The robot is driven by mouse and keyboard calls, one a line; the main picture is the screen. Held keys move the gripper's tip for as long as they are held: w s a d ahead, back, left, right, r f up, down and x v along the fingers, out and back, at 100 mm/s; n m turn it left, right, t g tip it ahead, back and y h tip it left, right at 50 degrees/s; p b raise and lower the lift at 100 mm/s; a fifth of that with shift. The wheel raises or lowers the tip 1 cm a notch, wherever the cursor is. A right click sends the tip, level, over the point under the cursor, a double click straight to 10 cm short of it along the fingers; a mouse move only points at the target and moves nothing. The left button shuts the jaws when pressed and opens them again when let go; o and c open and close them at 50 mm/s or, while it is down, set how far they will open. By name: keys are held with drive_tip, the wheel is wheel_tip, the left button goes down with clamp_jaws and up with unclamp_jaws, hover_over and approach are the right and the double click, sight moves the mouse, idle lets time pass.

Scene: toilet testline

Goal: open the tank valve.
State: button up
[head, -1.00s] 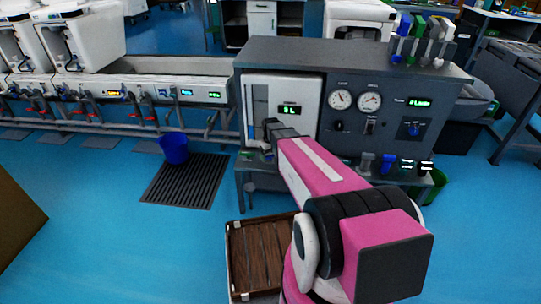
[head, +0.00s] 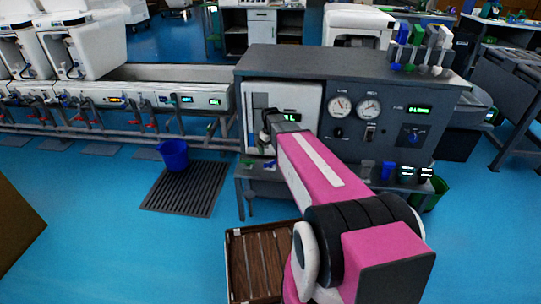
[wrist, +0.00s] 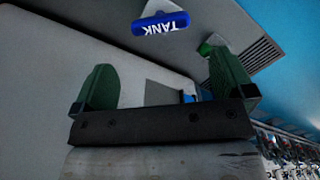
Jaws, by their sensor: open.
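The blue tank valve handle (wrist: 160,23), lettered TANK, shows upside down at the top of the wrist view. It lies beyond my open fingers and apart from them. My gripper (wrist: 165,78) has two green fingers spread wide, with nothing between them. In the head view my gripper end (head: 267,128) is in front of the white panel (head: 312,100) at the left of the grey test bench. There the fingers are too small and dark to make out.
A green handle (wrist: 212,44) is beside the blue one. The grey bench (head: 370,62) carries gauges and switches. A blue bucket (head: 174,154) stands on a floor grate (head: 190,195). A wooden crate (head: 258,262) is on the floor below my arm.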

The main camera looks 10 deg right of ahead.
drive_tip(key=shift+r, duration=0.85)
drive_tip(key=s+r+m, duration=0.1)
drive_tip(key=s+m, duration=0.3)
drive_tip(key=s, duration=1.7)
drive_tip(key=shift+s+r+m, duration=0.3)
drive_tip(key=shift+r, duration=0.1)
